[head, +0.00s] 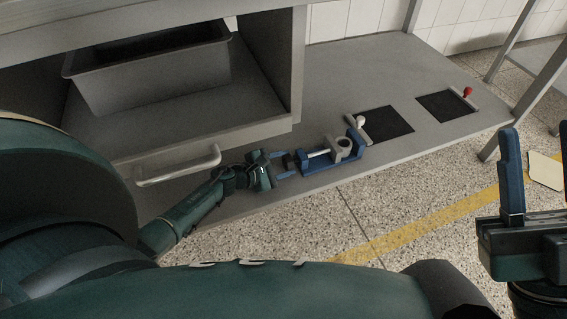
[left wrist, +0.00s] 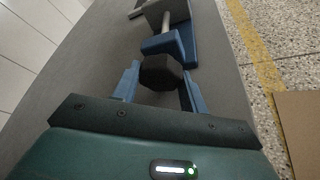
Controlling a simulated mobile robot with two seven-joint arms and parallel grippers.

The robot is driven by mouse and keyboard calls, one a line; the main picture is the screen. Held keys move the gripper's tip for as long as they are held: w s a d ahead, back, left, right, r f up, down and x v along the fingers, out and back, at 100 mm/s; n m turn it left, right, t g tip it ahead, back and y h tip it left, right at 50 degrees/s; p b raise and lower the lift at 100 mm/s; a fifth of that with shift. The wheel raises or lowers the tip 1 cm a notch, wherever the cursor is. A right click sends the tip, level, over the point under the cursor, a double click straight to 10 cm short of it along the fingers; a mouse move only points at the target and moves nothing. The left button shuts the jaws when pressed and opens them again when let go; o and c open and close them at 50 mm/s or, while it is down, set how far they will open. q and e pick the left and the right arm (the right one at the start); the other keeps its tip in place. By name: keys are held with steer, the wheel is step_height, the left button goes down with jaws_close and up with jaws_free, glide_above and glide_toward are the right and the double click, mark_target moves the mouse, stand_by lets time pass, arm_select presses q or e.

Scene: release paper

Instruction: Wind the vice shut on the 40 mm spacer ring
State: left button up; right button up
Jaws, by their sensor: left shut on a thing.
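The blue vice (head: 332,167) lies on the grey worktop near its front edge. A bare metal screw (head: 318,153) runs along it. A grey piece with a round opening, which looks like the spacer ring (head: 343,146), sits by the far blue jaw (head: 356,136). I cannot tell whether it touches that jaw. My left gripper (head: 283,165) is at the vice's near end. In the left wrist view its blue fingers are shut on the black knob (left wrist: 160,72) at the screw's end. My right gripper (head: 537,130) is open and empty at the right, away from the vice.
A shelf unit with a dark grey bin (head: 150,80) and a bar handle (head: 178,166) stands left of the vice. Two black pads (head: 384,124) (head: 446,105), with a white and a red knob, lie beyond it. Speckled floor lies in front.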

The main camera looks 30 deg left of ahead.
arm_select(q)
steer(key=o, duration=1)
steer(key=shift+c, duration=0.2)
